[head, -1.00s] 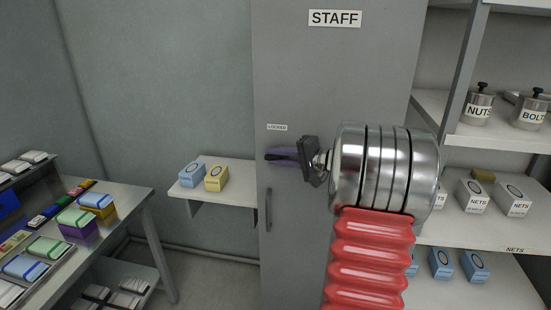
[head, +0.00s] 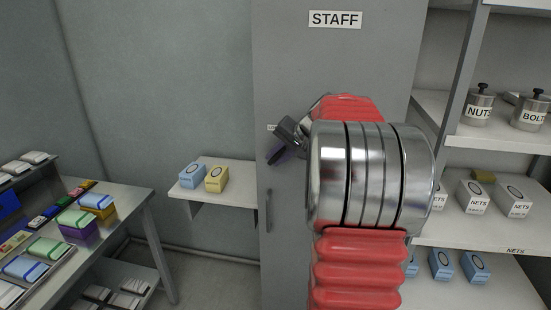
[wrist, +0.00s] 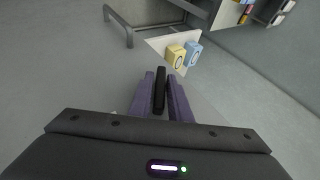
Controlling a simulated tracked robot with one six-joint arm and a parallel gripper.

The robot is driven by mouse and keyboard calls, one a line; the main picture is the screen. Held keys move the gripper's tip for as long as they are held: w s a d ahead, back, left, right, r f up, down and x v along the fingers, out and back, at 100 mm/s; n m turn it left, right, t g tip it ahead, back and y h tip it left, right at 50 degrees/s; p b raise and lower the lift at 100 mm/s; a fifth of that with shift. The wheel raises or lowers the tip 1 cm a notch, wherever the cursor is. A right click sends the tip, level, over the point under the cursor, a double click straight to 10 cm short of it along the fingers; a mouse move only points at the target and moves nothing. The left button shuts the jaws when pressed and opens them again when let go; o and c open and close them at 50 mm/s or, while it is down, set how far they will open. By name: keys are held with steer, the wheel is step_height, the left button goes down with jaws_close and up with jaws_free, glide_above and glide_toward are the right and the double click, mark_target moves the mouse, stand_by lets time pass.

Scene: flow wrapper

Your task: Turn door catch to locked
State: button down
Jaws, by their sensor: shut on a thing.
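The door catch (wrist: 160,88) is a black bar, seen in the wrist view between the two purple fingers of my gripper (wrist: 161,76). My gripper is shut on it. In the head view my gripper (head: 275,156) is at the left part of the grey STAFF door (head: 330,60), its fingers tilted down to the left. The catch itself is hidden there behind the fingers and gripper body. A small label (head: 271,127) above the fingers is mostly covered by my gripper; a second label does not show.
A grey door handle (head: 268,208) is below the catch and also shows in the wrist view (wrist: 118,27). A small shelf (head: 213,172) with a blue and a yellow box is left of the door. Shelving (head: 490,240) with boxes and tins stands at the right.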

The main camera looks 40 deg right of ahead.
steer(key=g, duration=0.1)
steer(key=g+h, duration=0.1)
steer(key=n+g+h, duration=0.1)
steer(key=shift+a+f+g, duration=0.15)
steer(key=shift+f+g, duration=0.1)
steer(key=shift+g, duration=0.15)
steer(key=shift+g+h, duration=0.9)
steer(key=shift+g, duration=0.1)
steer(key=shift+n, duration=0.3)
steer(key=c, duration=1.8)
jaws_free()
steer(key=shift+o, duration=0.3)
steer(key=shift+r, duration=0.1)
steer(key=shift+r, duration=0.15)
steer(key=shift+a+r, duration=0.15)
steer(key=shift+r, duration=0.4)
steer(key=v, duration=1.2)
steer(key=shift+a, duration=0.15)
